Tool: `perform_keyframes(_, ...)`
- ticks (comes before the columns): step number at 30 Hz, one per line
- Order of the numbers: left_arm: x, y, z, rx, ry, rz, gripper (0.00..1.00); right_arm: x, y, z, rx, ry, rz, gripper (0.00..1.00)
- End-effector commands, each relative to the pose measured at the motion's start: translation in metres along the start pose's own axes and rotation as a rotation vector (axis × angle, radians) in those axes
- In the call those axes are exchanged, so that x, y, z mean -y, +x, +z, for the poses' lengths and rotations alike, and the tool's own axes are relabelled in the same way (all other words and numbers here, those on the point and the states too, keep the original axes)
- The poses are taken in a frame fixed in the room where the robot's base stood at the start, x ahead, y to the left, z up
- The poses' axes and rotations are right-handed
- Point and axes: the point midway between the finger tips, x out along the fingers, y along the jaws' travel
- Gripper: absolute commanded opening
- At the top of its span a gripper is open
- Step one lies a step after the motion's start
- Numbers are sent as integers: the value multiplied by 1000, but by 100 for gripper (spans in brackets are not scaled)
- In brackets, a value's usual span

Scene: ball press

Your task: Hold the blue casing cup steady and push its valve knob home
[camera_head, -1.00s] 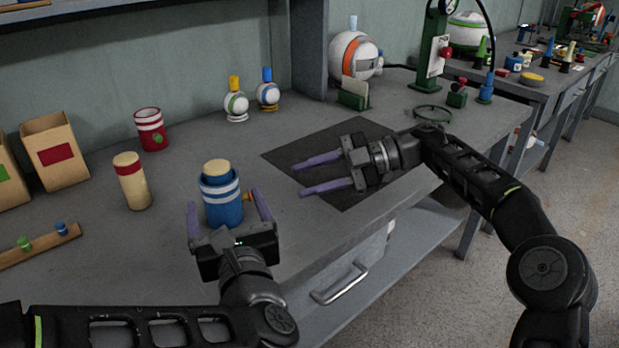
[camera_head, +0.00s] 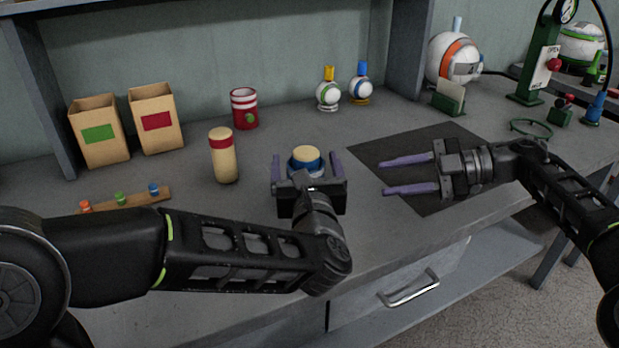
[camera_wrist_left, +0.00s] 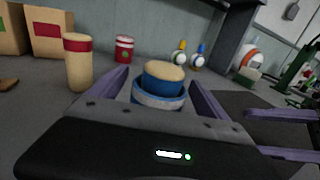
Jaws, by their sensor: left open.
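The blue casing cup (camera_head: 306,156) stands on the bench with a cream round top showing. My left gripper (camera_head: 306,158) is open, with one purple finger on each side of the cup. In the left wrist view the cup (camera_wrist_left: 162,97) stands upright between the fingers; whether they touch it I cannot tell. Its lower part is hidden by my gripper. My right gripper (camera_head: 385,177) is open and empty, to the right of the cup over the dark mat, fingers pointing left.
A cream cylinder with a red band (camera_head: 223,158) stands left of the cup. A red-and-white cup (camera_head: 244,108) is behind. A wooden strip with coloured pegs (camera_head: 137,199) lies at left. Two cardboard boxes (camera_head: 99,132) stand at back left. The dark mat (camera_head: 425,150) is mostly clear.

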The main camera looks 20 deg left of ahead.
Motion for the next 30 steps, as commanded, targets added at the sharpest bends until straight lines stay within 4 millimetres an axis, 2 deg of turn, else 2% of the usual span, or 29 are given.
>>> perform_keyframes(3,0,16,0,-1,0,2,88,0,0,0,0,0,0,36)
perform_keyframes(6,0,24,0,-1,-1,1,88,0,0,0,0,0,0,36)
perform_keyframes(17,0,28,0,0,0,0,87,0,0,0,0,0,0,36)
perform_keyframes(30,0,27,0,0,0,0,51,0,0,0,0,0,0,36)
